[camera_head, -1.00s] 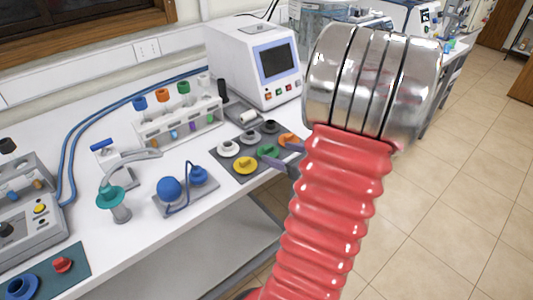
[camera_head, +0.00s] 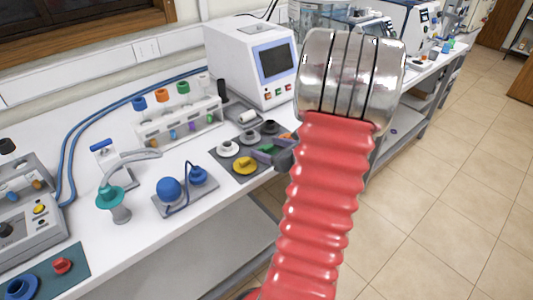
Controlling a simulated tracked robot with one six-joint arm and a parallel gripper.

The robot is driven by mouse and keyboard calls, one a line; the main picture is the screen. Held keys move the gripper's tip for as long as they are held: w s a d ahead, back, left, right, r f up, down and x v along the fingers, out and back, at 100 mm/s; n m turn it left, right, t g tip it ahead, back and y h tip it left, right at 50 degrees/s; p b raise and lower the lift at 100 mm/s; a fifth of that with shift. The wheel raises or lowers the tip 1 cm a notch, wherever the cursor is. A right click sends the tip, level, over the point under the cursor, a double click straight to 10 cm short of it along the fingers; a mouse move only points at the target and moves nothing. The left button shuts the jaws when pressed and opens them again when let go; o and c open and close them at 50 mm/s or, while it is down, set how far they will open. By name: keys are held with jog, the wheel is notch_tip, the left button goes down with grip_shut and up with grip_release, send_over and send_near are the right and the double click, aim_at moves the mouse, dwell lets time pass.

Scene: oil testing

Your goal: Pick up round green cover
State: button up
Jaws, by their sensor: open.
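The round green cover (camera_head: 267,148) sits on the dark grey mat (camera_head: 222,152), partly hidden by my gripper. My gripper (camera_head: 267,150) is open, with its grey fingers low over the mat around the green cover. Whether the fingers touch the cover cannot be told from this view.
A yellow cover (camera_head: 244,166) is close in front of the gripper. A tube rack (camera_head: 180,128), a blue-knobbed device (camera_head: 170,188) and a white analyser (camera_head: 235,60) stand around the mat.

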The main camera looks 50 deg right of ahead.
aim_at(267, 146)
jog(key=shift+w+d+f, duration=0.1)
jog(key=shift+w+f, duration=0.1)
jog(key=shift+w, duration=0.2)
jog(key=shift+c, duration=0.2)
jog(key=c, duration=0.9)
jog(key=shift+r, duration=0.15)
jog(key=c, duration=0.6)
jog(key=shift+r, duration=0.2)
jog(key=shift+c, duration=0.8)
notch_tip(267, 146, up, 9)
jog(key=shift+r, duration=0.2)
grip_shut()
